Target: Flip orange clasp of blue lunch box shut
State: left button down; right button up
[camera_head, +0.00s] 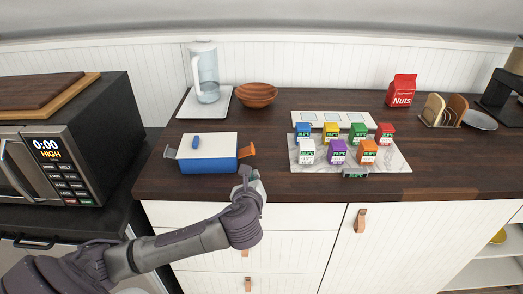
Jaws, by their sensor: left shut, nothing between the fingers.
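The blue lunch box (207,166) has a white lid with a blue handle (196,141) and stands on the dark wooden counter, left of the middle. Its orange clasp (248,151) is at the right end and sticks outward, away from the box. A grey clasp (170,153) sticks out at the left end. My left gripper (246,174) is at the counter's front edge, just below and in front of the orange clasp. It is shut and empty, and its fingertips are small in view; I cannot tell whether it touches anything. My right gripper is not in view.
A marble board (398,166) with several small coloured cartons lies to the right, with a small dark sign (355,173) at its front. A wooden bowl (257,95) and a glass pitcher (205,75) stand behind the box. A microwave (50,160) is at left.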

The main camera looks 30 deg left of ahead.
aim_at(256, 166)
pick_arm(q)
jog(key=shift+w+a+r, duration=0.25)
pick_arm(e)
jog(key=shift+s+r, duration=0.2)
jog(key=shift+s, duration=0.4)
pick_arm(q)
jog(key=shift+s+d, duration=0.1)
jog(key=x, duration=1)
jog(key=shift+p, duration=0.35)
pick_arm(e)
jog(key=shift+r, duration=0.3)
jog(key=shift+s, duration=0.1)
